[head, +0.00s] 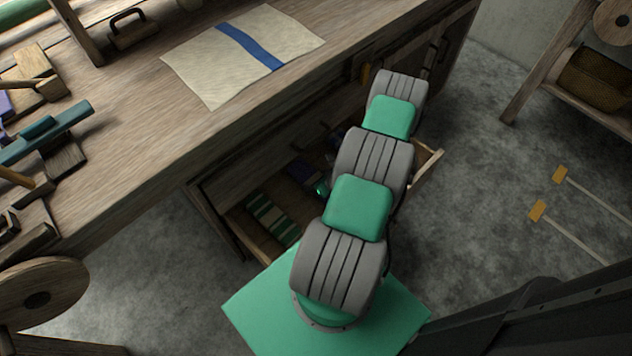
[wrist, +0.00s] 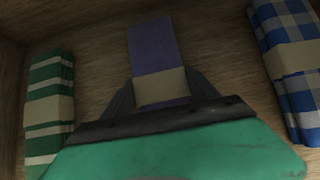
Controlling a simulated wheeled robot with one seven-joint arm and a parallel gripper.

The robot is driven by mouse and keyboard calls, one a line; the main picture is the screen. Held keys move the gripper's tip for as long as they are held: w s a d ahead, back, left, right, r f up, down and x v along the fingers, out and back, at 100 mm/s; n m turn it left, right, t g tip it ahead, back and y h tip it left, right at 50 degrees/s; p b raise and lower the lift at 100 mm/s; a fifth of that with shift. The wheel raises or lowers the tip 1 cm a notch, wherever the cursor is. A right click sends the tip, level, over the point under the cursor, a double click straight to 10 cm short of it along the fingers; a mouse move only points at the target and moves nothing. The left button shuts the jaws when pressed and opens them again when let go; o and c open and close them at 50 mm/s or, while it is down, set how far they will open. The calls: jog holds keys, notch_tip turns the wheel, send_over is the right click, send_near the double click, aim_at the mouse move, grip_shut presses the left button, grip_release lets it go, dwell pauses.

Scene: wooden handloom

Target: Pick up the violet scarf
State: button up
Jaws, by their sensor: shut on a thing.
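The violet scarf (wrist: 153,47) is a folded strip with a tan band around it, in the middle of the wrist view. My gripper (wrist: 161,78) is shut on it, with a dark finger on each side at the band. The scarf's far end shows beyond the fingers, and its near part is hidden by my gripper. In the head view a dark violet-blue patch (head: 301,173) shows in the open drawer beside my arm. My arm hides most of the gripper there.
The drawer (head: 256,236) also holds a green-and-white striped scarf (wrist: 48,110) on the left and a blue checked scarf (wrist: 289,62) on the right. The loom bench top (head: 140,130) overhangs the drawer. A cream cloth (head: 215,68) with a blue stripe lies on it.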

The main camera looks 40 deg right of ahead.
jog(key=c, duration=0.6)
jog(key=shift+o, duration=0.2)
jog(key=shift+r, duration=0.15)
